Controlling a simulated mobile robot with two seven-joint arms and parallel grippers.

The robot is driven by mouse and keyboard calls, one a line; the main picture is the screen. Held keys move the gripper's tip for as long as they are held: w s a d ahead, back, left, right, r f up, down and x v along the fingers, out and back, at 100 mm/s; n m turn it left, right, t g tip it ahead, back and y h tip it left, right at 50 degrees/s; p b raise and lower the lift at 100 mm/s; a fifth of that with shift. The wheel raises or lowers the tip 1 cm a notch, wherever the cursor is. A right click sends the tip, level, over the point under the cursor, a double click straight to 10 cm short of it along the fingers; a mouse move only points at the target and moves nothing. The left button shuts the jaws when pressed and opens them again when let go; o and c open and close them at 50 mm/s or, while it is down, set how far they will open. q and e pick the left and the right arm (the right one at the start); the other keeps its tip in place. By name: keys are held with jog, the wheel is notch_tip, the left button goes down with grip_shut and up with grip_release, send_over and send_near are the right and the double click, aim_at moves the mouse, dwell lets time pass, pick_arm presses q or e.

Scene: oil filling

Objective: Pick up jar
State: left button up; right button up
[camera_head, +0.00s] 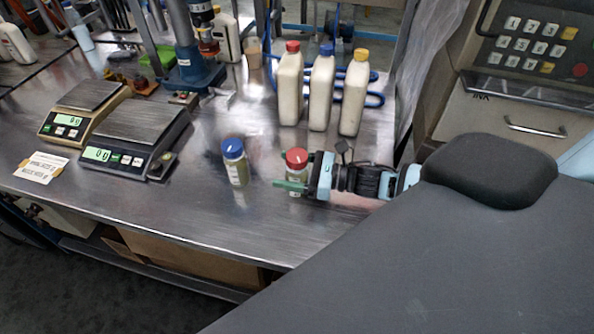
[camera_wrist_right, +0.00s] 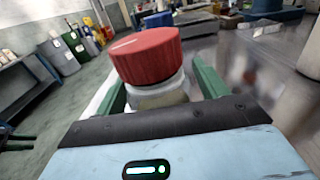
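The jar with a red lid (camera_head: 296,160) stands upright on the steel table; its lid (camera_wrist_right: 146,56) and pale upper body fill the middle of the right wrist view. My right gripper (camera_head: 297,178) reaches in from the right, with its green fingers on either side of this jar below the lid. In the right wrist view the fingers (camera_wrist_right: 160,88) look open, with narrow gaps beside the jar. A second jar with a blue lid (camera_head: 235,163) stands to the left, apart from the gripper. The near finger hides part of the red-lidded jar. My left gripper is not in view.
Two scales (camera_head: 133,135) stand at the left beside a label card (camera_head: 41,167). White bottles with red (camera_head: 291,88), blue (camera_head: 321,92) and yellow (camera_head: 353,97) caps stand behind the jars. A keypad machine (camera_head: 530,60) is at right. The front of the table (camera_head: 190,210) is clear.

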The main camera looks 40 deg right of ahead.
aim_at(289, 160)
jog(key=c, duration=0.9)
jog(key=shift+c, duration=0.5)
jog(key=shift+r, duration=0.1)
jog(key=shift+r, duration=0.6)
notch_tip(289, 160, up, 2)
jog(key=shift+r, duration=0.1)
jog(key=s+a+r, duration=0.1)
jog(key=s+a, duration=0.7)
jog(key=a, duration=0.5)
jog(key=shift+s+a+r+b, duration=0.15)
jog(key=shift+a+r+b, duration=0.05)
jog(key=shift+a+b, duration=0.15)
